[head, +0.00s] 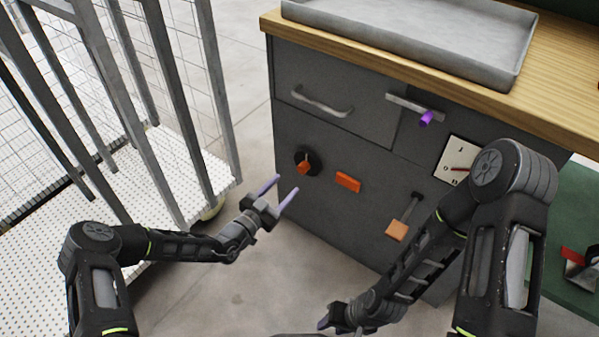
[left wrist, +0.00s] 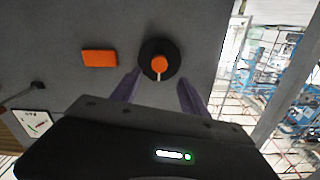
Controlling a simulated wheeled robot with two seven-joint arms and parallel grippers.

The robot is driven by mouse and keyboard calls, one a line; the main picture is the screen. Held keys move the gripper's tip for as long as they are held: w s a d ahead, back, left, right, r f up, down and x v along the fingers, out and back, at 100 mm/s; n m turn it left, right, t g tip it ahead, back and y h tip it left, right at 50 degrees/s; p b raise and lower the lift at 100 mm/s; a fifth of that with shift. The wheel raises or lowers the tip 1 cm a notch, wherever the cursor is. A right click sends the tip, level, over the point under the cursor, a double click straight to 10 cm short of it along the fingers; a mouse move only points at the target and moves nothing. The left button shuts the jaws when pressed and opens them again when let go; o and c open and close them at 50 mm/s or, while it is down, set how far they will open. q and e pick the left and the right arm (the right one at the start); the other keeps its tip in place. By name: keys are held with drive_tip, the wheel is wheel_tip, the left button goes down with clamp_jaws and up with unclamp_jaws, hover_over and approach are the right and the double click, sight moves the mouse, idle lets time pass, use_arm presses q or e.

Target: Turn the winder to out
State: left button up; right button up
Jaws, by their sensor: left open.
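The likely winder is an orange knob on a round black disc (head: 308,161), on the left part of the grey cabinet front. In the left wrist view the orange knob (left wrist: 160,64) has a short pale mark at its lower edge. No "out" label is readable. My left gripper (head: 284,185) is open and empty, in front of the cabinet and just below and left of the knob. In the left wrist view its two purple fingers (left wrist: 159,92) lie on either side below the knob, apart from it. My right gripper (head: 325,324) is low at the bottom, mostly hidden.
An orange block (head: 347,182) sits right of the knob. A lever with an orange end (head: 397,231), a dial plate (head: 456,160), a purple-knobbed slider (head: 426,118) and a drawer handle (head: 322,102) are also on the cabinet. A barred cage cart (head: 190,100) stands left.

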sight(301, 170)
use_arm(q)
drive_tip(key=shift+d, duration=0.1)
drive_tip(key=b+x, duration=0.2)
drive_tip(key=x, duration=0.4)
drive_tip(key=shift+w+d+f, duration=0.15)
drive_tip(key=shift+d, duration=0.05)
drive_tip(key=shift+w+d, duration=0.3)
drive_tip(key=shift+w, duration=0.2)
clamp_jaws()
